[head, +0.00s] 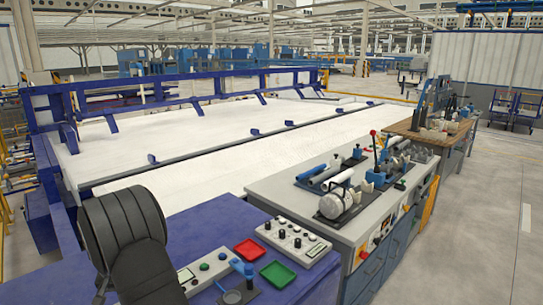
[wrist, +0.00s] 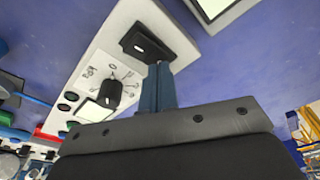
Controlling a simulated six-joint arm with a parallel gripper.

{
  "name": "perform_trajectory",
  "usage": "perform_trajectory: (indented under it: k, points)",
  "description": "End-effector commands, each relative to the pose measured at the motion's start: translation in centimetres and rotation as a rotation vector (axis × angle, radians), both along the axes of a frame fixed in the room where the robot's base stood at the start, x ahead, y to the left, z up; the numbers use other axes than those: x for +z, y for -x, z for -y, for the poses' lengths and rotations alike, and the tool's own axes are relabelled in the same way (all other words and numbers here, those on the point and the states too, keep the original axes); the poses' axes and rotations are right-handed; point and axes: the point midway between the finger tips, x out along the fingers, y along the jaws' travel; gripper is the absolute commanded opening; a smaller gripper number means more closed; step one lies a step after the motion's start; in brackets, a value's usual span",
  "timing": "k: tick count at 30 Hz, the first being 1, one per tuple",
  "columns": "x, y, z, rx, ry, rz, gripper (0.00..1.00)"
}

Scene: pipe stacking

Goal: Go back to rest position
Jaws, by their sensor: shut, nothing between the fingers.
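My gripper (wrist: 160,68) shows in the wrist view with its two blue-grey fingers shut together and nothing between them. The fingers point toward a white control box (wrist: 92,70) with black knobs and a small screen. Whether the fingertips touch the box cannot be told. In the head view my black arm stands at the lower left, in front of the purple table (head: 207,228), and my gripper's fingers are not visible there.
A red tray (head: 248,249), a green tray (head: 278,273) and control boxes (head: 297,240) lie on the purple table. A grey workbench (head: 272,188) with pipes and clamps stands to the right. A long white bed (head: 200,135) lies behind. Floor is clear at far right.

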Motion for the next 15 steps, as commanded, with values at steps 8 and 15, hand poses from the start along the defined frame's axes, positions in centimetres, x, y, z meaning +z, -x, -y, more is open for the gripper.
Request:
perform_trajectory:
  k: [8,15]
  points:
    - [4.1,0.0,-0.1,0.0,-0.003,0.002,0.0]
    - [4.1,0.1,0.1,0.001,0.003,-0.003,0.0]
